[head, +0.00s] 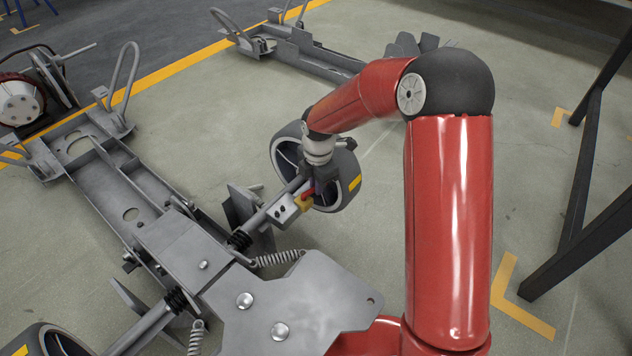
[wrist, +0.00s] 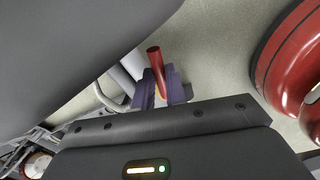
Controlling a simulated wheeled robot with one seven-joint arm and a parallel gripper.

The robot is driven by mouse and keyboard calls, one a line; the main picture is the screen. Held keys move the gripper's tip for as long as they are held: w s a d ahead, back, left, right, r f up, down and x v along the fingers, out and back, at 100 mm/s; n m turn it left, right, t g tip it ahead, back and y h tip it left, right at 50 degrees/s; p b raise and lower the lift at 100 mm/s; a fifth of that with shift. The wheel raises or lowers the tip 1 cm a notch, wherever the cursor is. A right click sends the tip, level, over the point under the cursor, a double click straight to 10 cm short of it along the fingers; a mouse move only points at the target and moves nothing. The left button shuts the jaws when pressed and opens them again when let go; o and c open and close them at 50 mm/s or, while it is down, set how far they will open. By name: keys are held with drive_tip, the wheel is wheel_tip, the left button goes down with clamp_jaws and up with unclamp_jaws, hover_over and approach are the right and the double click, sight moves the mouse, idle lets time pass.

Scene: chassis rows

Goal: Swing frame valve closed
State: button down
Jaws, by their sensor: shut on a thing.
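The frame valve (head: 303,203) has a yellow body and a red lever, and sits by a grey block on the chassis axle, beside a wheel. In the wrist view the red lever (wrist: 155,62) stands between my gripper's (wrist: 163,88) two purple fingertips. My gripper (head: 318,180) reaches down to the valve and is shut on the red lever. Most of the yellow body is hidden behind the fingers in the wrist view. The exact angle of the lever is hard to tell.
The wheel (head: 335,175) stands just behind the valve. The grey chassis frame (head: 180,245) with its springs (head: 278,258) lies to the left and front. A dark metal stand (head: 580,200) is at the right. Open floor lies behind the wheel.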

drive_tip(key=m, duration=0.2)
drive_tip(key=s+m, duration=0.1)
drive_tip(key=shift+s+d+m, duration=0.1)
drive_tip(key=shift+d+m, duration=0.15)
drive_tip(key=shift+m, duration=0.15)
drive_tip(key=shift+s+a+m+h, duration=0.15)
drive_tip(key=shift+s+m, duration=0.45)
drive_tip(key=shift+m, duration=1.15)
drive_tip(key=shift+s+a+m+h, duration=0.1)
drive_tip(key=shift+s+m, duration=0.45)
drive_tip(key=shift+m, duration=1.25)
drive_tip(key=shift+s+a+m+h, duration=0.15)
drive_tip(key=shift+s+m, duration=0.45)
drive_tip(key=shift+m, duration=1.15)
drive_tip(key=c, duration=1.4)
unclamp_jaws()
drive_tip(key=shift+c, duration=0.2)
